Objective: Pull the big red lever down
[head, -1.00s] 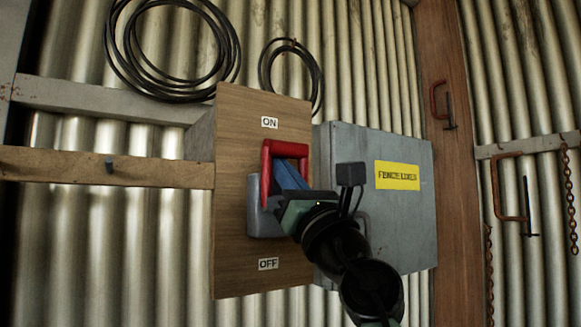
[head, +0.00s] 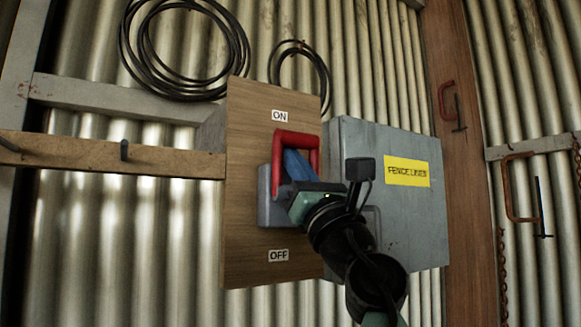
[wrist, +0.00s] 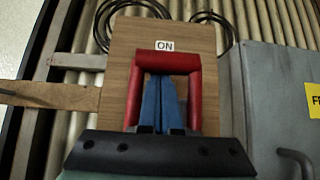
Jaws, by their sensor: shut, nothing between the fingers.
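The big red lever (head: 296,138) is a U-shaped handle on a grey base (head: 266,205) fixed to a wooden board (head: 250,120). Its crossbar is up, just below the ON label (head: 279,116); the OFF label (head: 278,256) is lower on the board. My gripper (head: 290,160) has blue fingers pointing up inside the handle's opening. In the wrist view my gripper (wrist: 160,85) shows its two fingers together, between the red side arms and below the crossbar (wrist: 168,60). Nothing is between the fingers. Whether they touch the handle I cannot tell.
A grey metal box (head: 385,150) with a yellow label (head: 407,171) stands right of the board, close behind my arm. Black cable coils (head: 185,50) hang above. Red clamps (head: 520,190) and a chain hang at the right. A wooden rail (head: 110,158) runs left.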

